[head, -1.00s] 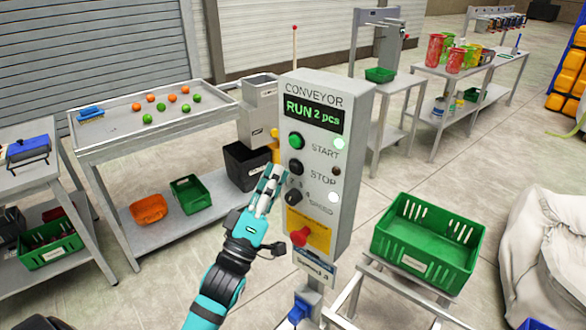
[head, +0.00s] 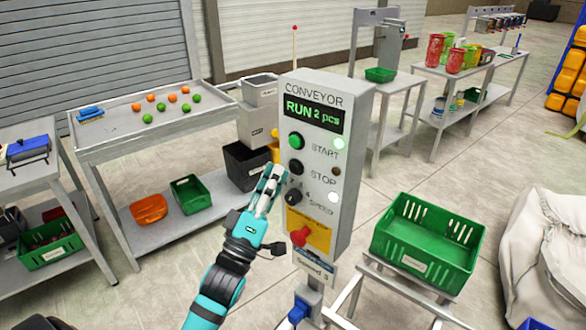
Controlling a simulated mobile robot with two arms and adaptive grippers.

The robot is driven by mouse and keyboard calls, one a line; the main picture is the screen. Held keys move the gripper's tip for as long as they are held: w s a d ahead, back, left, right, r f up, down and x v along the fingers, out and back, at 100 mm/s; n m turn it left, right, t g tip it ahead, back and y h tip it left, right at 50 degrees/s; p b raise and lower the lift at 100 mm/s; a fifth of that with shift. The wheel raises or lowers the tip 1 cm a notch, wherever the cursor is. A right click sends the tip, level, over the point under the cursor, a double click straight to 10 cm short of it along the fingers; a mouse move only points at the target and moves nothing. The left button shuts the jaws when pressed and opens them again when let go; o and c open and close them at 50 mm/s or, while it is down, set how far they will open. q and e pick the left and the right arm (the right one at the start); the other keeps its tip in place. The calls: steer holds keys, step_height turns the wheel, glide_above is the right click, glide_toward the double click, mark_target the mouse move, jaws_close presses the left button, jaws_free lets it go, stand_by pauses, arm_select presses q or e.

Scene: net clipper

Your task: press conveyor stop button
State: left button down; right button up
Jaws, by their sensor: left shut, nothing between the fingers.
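The grey conveyor control box (head: 335,178) stands upright in the middle of the head view. Its display (head: 314,114) reads "RUN 2 pcs". The green start button (head: 296,141) is at upper left, with the black stop button (head: 296,167) below it. A dark speed knob (head: 293,197) and a red switch (head: 300,236) on a yellow plate are lower. My left gripper (head: 275,174) is shut and empty. Its fingertips are just left of the stop button; I cannot tell whether they touch it. My right gripper is not in view.
A green crate (head: 428,243) sits on a low frame at the right. A steel table (head: 150,128) with orange and green balls stands at the left. A black bin (head: 246,165) is behind my left gripper. A white sack (head: 545,240) lies at the far right.

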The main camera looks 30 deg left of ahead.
arm_select(q)
steer(key=shift+w, duration=0.1)
steer(key=shift+w+d, duration=0.1)
steer(key=shift+w, duration=0.25)
steer(key=shift+w, duration=0.4)
stand_by(0.6)
steer(key=shift+s, duration=0.1)
steer(key=shift+s+p, duration=0.3)
steer(key=shift+s, duration=0.45)
steer(key=s, duration=0.2)
steer(key=s+a, duration=0.1)
steer(key=s, duration=0.2)
steer(key=shift+p, duration=0.3)
